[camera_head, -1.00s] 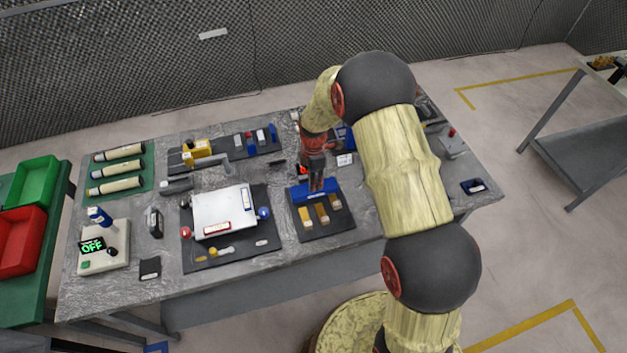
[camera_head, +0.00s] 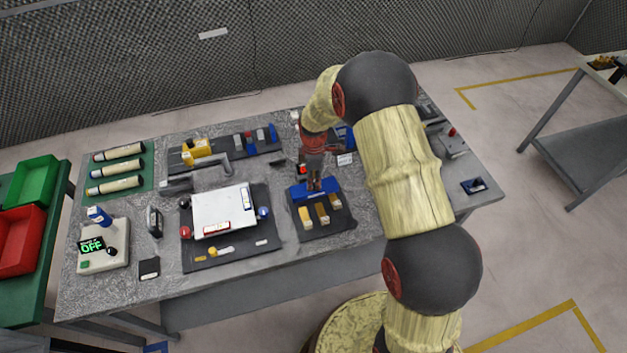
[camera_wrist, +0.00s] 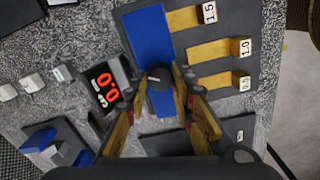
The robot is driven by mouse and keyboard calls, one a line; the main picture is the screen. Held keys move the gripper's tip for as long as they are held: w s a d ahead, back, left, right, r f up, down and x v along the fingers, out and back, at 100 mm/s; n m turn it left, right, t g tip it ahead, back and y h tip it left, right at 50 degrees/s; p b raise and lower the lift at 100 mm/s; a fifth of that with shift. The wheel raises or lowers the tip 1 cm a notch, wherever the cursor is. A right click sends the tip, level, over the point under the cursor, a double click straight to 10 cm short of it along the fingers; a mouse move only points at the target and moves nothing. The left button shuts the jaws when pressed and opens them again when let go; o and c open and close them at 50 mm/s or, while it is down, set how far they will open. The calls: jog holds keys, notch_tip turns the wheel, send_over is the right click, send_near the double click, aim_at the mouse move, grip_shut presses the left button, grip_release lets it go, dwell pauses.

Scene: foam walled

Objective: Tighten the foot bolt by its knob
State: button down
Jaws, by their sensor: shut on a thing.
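A dark round knob (camera_wrist: 160,78) shows in the wrist view, on top of a long blue block (camera_wrist: 148,40). My gripper (camera_wrist: 160,84) points down with one finger on each side of the knob, shut on it. In the head view my gripper (camera_head: 315,186) is at the blue block (camera_head: 300,194) on the right half of the bench. The bolt below the knob is hidden. A small display (camera_wrist: 105,84) beside the block reads 0.0 in red.
Wooden pieces with labels such as 1.5 (camera_wrist: 208,12) and 1.0 (camera_wrist: 243,47) lie on the dark mat beside the block. A white plate (camera_head: 224,210) lies on another mat to the left. A meter reading OFF (camera_head: 95,246) stands at the bench's left end.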

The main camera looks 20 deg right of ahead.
jog(key=m, duration=1.1)
jog(key=shift+w+b, duration=0.1)
jog(key=shift+b, duration=0.25)
jog(key=m, duration=0.4)
jog(key=shift+m, duration=0.3)
jog(key=m, duration=0.3)
jog(key=shift+d+m, duration=0.1)
jog(key=shift+m, duration=0.2)
jog(key=m, duration=0.3)
jog(key=shift+m, duration=0.3)
jog(key=m, duration=0.3)
jog(key=shift+m, duration=2.1)
jog(key=shift+r, duration=0.1)
